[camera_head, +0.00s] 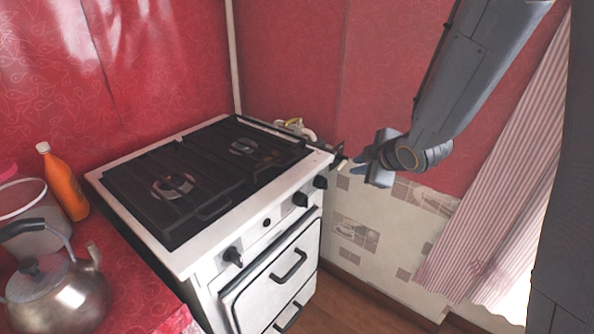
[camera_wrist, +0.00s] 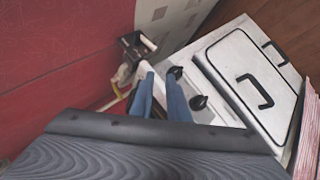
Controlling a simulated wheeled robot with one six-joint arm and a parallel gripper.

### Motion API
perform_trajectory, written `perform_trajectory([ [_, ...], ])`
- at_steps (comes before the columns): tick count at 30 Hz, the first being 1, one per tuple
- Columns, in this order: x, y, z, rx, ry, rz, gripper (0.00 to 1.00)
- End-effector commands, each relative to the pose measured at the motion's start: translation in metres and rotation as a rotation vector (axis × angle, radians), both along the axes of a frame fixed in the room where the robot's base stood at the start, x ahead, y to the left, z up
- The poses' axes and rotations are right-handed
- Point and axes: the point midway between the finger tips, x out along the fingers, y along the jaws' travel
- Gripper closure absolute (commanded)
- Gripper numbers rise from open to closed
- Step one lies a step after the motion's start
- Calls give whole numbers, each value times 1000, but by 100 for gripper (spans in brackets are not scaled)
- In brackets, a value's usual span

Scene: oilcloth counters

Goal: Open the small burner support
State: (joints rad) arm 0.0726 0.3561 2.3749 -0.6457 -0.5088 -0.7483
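The white stove (camera_head: 205,245) has a dark cooktop with a near-left burner support (camera_head: 172,187) and a far-right burner support (camera_head: 245,150); both lie flat. I cannot tell for sure which part is the small burner support. A small dark bracket-like part (camera_head: 337,150) sticks out at the stove's far right corner; a dark box-like part with a pale end (camera_wrist: 138,46) shows in the wrist view. My gripper (camera_head: 356,163) is just right of that corner, its blue fingers (camera_wrist: 160,82) apart with nothing clearly between them. Whether they touch the stove cannot be told.
Several dark knobs (camera_head: 301,199) and an oven door handle (camera_head: 289,265) are on the stove front. A kettle (camera_head: 58,295), a pot (camera_head: 25,205) and an orange bottle (camera_head: 64,185) stand on the red counter at left. A striped curtain (camera_head: 495,190) hangs at right.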

Motion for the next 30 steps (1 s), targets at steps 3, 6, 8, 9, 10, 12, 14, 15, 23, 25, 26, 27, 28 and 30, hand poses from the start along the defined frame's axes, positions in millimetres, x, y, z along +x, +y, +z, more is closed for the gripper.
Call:
perform_trajectory([
  [3, 30, 37, -18, -65, -218, 309, 85],
  [6, 37, 65, -20, -94, -388, 516, 85],
  [8, 36, 78, -21, -101, -475, 610, 85],
  [9, 34, 84, -21, -104, -525, 660, 85],
  [10, 33, 88, -20, -104, -557, 691, 85],
  [12, 29, 95, -19, -104, -615, 744, 85],
  [14, 28, 100, -18, -104, -648, 774, 85],
  [15, 27, 102, -18, -102, -662, 784, 85],
  [23, 44, 129, -23, -101, -674, 797, 85],
  [25, 51, 137, -25, -103, -672, 794, 85],
  [26, 54, 140, -26, -102, -672, 795, 85],
  [27, 57, 145, -27, -101, -672, 794, 85],
  [28, 60, 147, -28, -102, -672, 793, 85],
  [30, 65, 153, -29, -101, -672, 793, 85],
])
